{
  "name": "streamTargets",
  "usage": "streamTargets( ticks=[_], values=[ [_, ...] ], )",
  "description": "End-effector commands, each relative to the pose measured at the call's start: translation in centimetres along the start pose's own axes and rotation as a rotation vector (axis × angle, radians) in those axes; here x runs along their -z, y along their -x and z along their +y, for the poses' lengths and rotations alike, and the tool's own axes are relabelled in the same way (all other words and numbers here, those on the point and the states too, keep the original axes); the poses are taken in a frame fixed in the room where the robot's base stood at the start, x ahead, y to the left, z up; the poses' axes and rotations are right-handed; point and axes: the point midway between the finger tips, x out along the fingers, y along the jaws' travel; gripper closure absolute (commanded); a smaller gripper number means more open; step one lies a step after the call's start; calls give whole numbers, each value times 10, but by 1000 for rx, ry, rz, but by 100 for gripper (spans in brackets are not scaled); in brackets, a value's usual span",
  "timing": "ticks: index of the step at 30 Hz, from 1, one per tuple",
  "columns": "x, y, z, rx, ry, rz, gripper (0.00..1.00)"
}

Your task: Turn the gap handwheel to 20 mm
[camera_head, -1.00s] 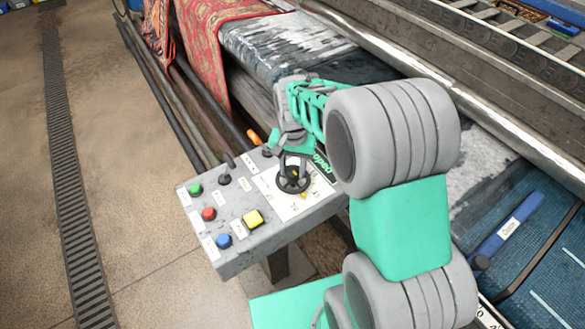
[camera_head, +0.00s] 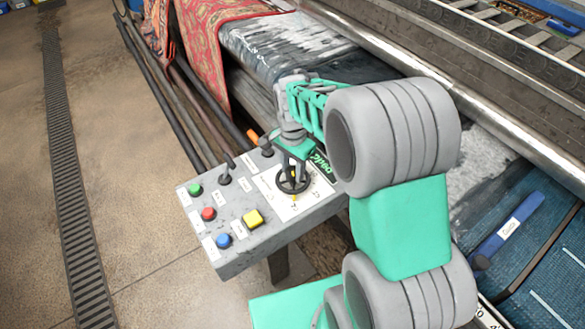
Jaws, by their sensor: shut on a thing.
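The gap handwheel (camera_head: 281,187) is a small black spoked wheel on a white dial plate (camera_head: 287,211) at the right of the grey control panel. A yellow pointer (camera_head: 295,198) shows at the wheel's near side and points toward the bottom of the dial. The dial's numbers are too small to read surely. My gripper (camera_head: 292,172) points down over the wheel, its grey fingers shut on it. My arm covers part of the panel's right end.
Rollers and a red rug (camera_head: 212,45) lie behind. Open floor is at left.

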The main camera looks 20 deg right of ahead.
Motion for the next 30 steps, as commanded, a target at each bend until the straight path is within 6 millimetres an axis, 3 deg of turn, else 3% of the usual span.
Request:
streamTargets(
  ticks=[8,9,16,25,30],
  values=[
    [0,1,-1,2,0,1,100],
    [0,1,-1,2,0,1,60],
    [0,0,0,1,1,1,42],
    [0,4,0,2,1,1,41],
    [1,33,-1,5,1,3,41]
  ],
)
